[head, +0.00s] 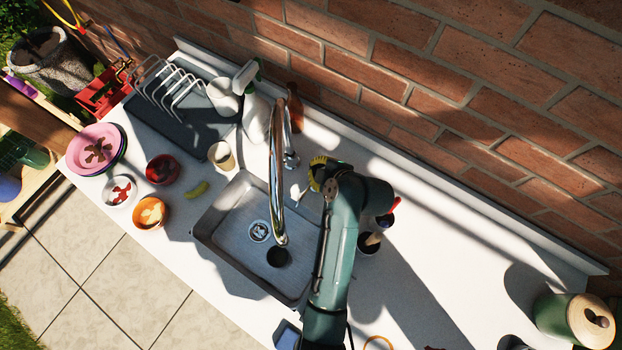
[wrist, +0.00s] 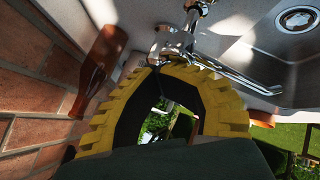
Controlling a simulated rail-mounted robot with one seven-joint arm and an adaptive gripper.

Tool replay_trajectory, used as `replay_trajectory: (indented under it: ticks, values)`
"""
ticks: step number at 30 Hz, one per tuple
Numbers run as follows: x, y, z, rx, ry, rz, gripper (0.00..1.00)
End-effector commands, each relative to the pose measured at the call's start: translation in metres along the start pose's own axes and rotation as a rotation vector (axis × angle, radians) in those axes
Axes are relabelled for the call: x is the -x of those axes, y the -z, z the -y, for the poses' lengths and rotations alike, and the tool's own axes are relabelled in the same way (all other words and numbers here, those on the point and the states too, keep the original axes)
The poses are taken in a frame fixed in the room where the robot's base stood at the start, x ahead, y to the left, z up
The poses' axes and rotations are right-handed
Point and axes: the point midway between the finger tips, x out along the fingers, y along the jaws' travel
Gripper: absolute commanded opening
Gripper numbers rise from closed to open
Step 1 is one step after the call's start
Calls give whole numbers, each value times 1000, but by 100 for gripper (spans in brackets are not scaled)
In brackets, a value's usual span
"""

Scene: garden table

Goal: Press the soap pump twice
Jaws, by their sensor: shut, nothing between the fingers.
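My gripper (head: 318,166) has yellow ribbed fingers and is at the back edge of the sink, right of the faucet in the head view. In the wrist view its fingers (wrist: 152,68) curve together with their tips meeting, and hold nothing. I cannot clearly make out the soap pump; it may be hidden under my gripper or arm. A small pale piece (head: 300,191) shows beside the fingers in the head view, but I cannot tell whether it is part of the pump. Whether the fingertips touch anything is also unclear.
A chrome faucet (head: 276,170) arches over the sink (head: 235,215), close to my fingers. A white spray bottle (head: 256,117) and a brown bottle (head: 295,107) stand behind, near the brick wall. A dark cup with utensils (head: 369,243) is right of my arm. The counter farther right is largely clear.

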Motion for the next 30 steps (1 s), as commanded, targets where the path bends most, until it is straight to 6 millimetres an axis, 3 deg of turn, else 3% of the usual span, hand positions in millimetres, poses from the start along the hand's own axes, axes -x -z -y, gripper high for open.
replay_trajectory:
  ticks: [1,30]
  values:
    - [-4,-7,10,-10,17,10,0]
    - [-13,-15,18,-12,19,13,0]
